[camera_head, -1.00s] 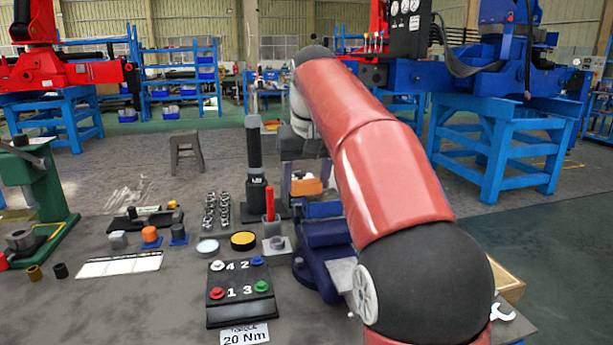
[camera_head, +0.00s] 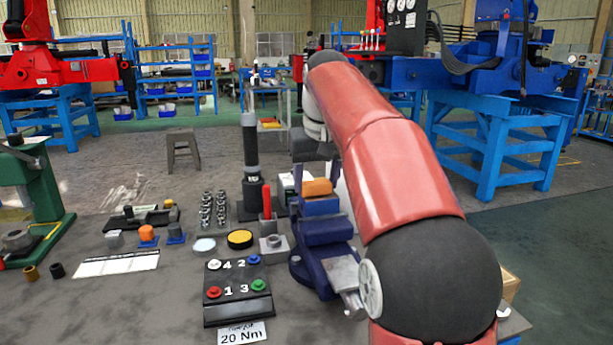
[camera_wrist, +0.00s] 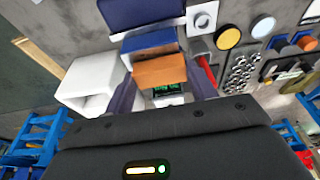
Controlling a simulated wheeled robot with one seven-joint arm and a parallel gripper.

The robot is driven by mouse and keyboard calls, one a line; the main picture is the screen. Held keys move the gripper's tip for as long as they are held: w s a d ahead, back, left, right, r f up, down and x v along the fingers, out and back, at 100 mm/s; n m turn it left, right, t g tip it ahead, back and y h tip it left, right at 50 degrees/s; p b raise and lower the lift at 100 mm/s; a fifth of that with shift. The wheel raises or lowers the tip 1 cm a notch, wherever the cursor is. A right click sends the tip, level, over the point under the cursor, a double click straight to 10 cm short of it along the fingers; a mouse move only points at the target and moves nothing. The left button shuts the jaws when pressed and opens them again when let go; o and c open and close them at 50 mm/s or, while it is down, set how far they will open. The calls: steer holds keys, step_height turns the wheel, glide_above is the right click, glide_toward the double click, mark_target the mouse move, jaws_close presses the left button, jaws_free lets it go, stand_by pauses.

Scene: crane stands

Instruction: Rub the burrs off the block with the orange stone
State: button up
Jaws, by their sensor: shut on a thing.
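The orange stone (camera_head: 317,187) is just behind and above the blue vise (camera_head: 322,232), against or very near its rear jaw. It also shows in the wrist view (camera_wrist: 159,72), between the two dark fingers of my gripper (camera_wrist: 160,85), which is shut on it. Whether the stone touches anything is unclear.
A black panel with coloured knobs (camera_head: 237,313) stands left of the vise. A yellow-topped disc (camera_head: 240,239), a red-handled tool (camera_head: 267,203) and a tall black-handled tool (camera_head: 251,150) stand near. A white box (camera_wrist: 90,85) is beside my gripper. My arm covers the right side.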

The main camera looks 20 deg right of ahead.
mark_target(335, 193)
steer(key=shift+d+f+p, duration=0.15)
steer(key=shift+d+p, duration=0.55)
steer(key=shift+d, duration=1.5)
steer(key=shift+f, duration=0.1)
steer(key=shift+a, duration=0.15)
steer(key=shift+a, duration=3.5)
steer(key=shift+w+d, duration=0.1)
steer(key=shift+w, duration=0.25)
steer(key=shift+d, duration=3.55)
steer(key=shift+a+r, duration=0.2)
steer(key=shift+a, duration=3.4)
